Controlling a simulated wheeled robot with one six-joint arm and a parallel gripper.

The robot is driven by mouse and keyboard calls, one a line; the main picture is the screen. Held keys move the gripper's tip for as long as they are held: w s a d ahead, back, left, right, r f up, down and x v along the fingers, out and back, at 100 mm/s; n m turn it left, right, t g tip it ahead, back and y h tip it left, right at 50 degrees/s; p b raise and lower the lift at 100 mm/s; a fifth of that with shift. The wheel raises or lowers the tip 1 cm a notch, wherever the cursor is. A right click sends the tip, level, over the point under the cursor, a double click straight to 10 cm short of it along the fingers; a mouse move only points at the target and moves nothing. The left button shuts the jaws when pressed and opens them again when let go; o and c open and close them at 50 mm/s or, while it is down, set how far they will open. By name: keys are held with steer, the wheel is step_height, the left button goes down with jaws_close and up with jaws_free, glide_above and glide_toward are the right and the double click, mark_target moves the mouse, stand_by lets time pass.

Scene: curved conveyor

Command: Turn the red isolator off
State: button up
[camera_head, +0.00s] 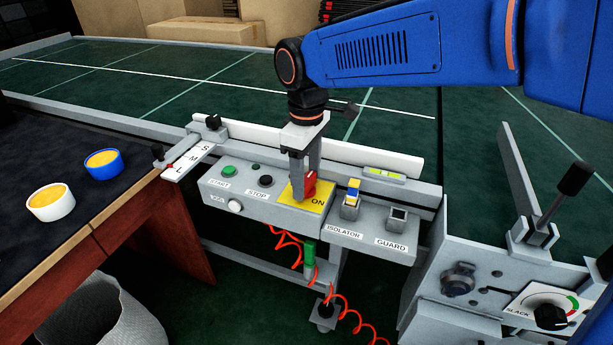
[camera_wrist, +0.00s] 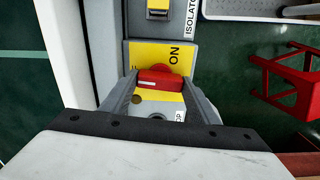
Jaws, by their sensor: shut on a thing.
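The red isolator handle (camera_head: 309,185) stands on a yellow plate (camera_head: 318,202) marked ON, at the right end of the grey control box (camera_head: 262,207). In the wrist view the red handle (camera_wrist: 160,82) lies crosswise between the two fingertips, with the word ON beside it on the yellow plate (camera_wrist: 148,57). My gripper (camera_head: 303,192) points down from above and is shut on the red handle. The fingers hide part of the handle and of the plate's other wording in the head view.
START (camera_head: 228,171) and STOP (camera_head: 265,181) buttons sit left of the handle. ISOLATOR (camera_head: 351,198) and GUARD (camera_head: 397,217) units sit close on the right. A white rail (camera_head: 380,157) runs behind. Two cups (camera_head: 103,164) stand on the dark table at left.

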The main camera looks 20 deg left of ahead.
mark_target(306, 179)
steer(key=shift+n, duration=0.5)
steer(key=o, duration=1)
steer(key=shift+o, duration=0.2)
step_height(306, 179, up, 17)
steer(key=shift+r, duration=0.2)
